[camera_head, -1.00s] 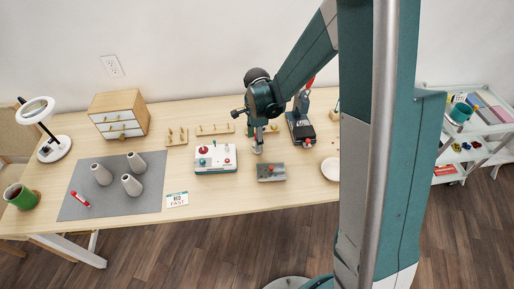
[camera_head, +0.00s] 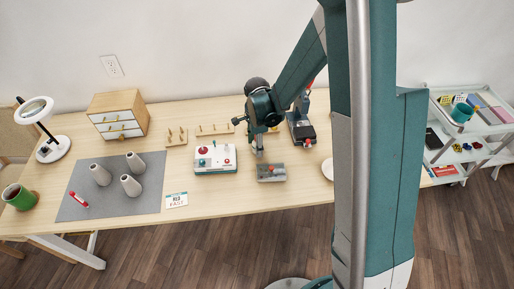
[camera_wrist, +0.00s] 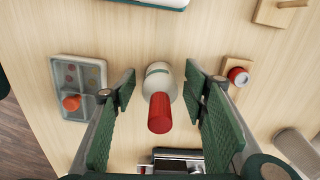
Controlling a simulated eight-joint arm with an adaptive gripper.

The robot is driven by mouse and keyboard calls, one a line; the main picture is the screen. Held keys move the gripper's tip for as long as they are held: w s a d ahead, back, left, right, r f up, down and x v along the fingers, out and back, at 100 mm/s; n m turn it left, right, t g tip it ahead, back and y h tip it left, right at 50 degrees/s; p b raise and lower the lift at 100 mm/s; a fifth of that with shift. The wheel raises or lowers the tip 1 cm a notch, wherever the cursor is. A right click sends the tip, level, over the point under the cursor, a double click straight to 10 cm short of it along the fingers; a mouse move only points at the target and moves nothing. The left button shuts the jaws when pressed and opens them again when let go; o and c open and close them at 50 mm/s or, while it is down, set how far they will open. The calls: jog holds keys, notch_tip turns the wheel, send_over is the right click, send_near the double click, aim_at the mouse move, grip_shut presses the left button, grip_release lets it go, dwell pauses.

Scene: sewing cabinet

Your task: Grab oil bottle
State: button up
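The oil bottle (camera_wrist: 159,82), a small pale bottle with a tall red tip (camera_wrist: 160,112), stands in the middle of the wrist view. My gripper (camera_wrist: 162,88) is open, with one green-padded finger on each side of the bottle. Gaps show between the bottle and both fingers. In the head view my gripper (camera_head: 258,150) points down to the table between the white box and the sewing machine. There the gripper mostly hides the bottle.
A grey tray (camera_head: 271,178) lies close in front of my gripper. The white box (camera_head: 215,168) is to the left, the dark sewing machine (camera_head: 302,128) to the right. A small wooden stand with a red-topped item (camera_wrist: 237,75) sits near one finger.

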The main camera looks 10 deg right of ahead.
jog(key=c, duration=1)
jog(key=shift+o, duration=0.2)
jog(key=shift+r, duration=0.2)
jog(key=shift+r+p, duration=0.9)
jog(key=shift+r, duration=3.95)
